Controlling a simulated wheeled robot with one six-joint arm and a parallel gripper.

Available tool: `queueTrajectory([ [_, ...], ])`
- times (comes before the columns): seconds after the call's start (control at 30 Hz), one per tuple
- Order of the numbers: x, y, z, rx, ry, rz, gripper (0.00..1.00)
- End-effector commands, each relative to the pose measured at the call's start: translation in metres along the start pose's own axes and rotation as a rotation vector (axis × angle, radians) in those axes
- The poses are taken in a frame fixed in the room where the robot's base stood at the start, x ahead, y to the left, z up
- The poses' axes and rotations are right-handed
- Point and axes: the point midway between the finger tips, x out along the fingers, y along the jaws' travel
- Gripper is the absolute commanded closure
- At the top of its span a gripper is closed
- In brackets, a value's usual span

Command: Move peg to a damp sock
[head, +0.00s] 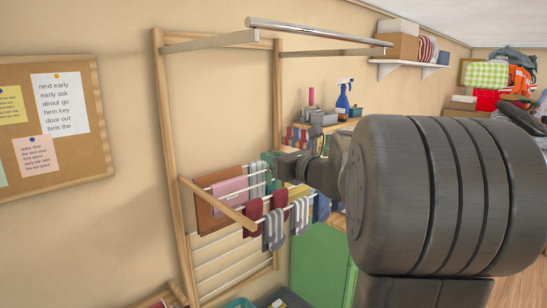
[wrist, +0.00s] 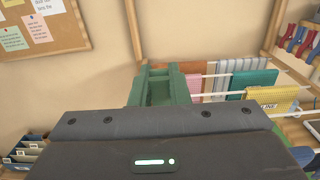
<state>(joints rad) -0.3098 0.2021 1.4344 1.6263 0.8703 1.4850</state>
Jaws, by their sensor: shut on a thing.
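My gripper (head: 270,159) is beside the wooden wall rack, just above the hanging cloths; its green fingers (wrist: 160,88) show in the wrist view. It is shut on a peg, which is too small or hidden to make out. A maroon sock (head: 253,215), a grey striped sock (head: 273,230), another maroon sock (head: 280,197), another grey striped sock (head: 300,213) and a blue piece (head: 322,207) hang from the rack's front rod. I cannot tell which are damp.
The drying rack (head: 168,150) has wooden side posts and rods standing out from the wall. A shelf (head: 410,64) with boxes is at upper right. A blue spray bottle (head: 342,100) stands behind my arm. A green cabinet (head: 318,262) is below. A corkboard (head: 50,120) hangs left.

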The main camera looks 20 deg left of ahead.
Motion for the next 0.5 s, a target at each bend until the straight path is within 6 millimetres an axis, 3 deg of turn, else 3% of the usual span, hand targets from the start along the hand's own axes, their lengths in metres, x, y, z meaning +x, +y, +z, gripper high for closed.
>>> queueTrajectory([
  [0.5, 0.0, 0.0, -0.027, 0.0, 0.0, 0.0, 1.0],
])
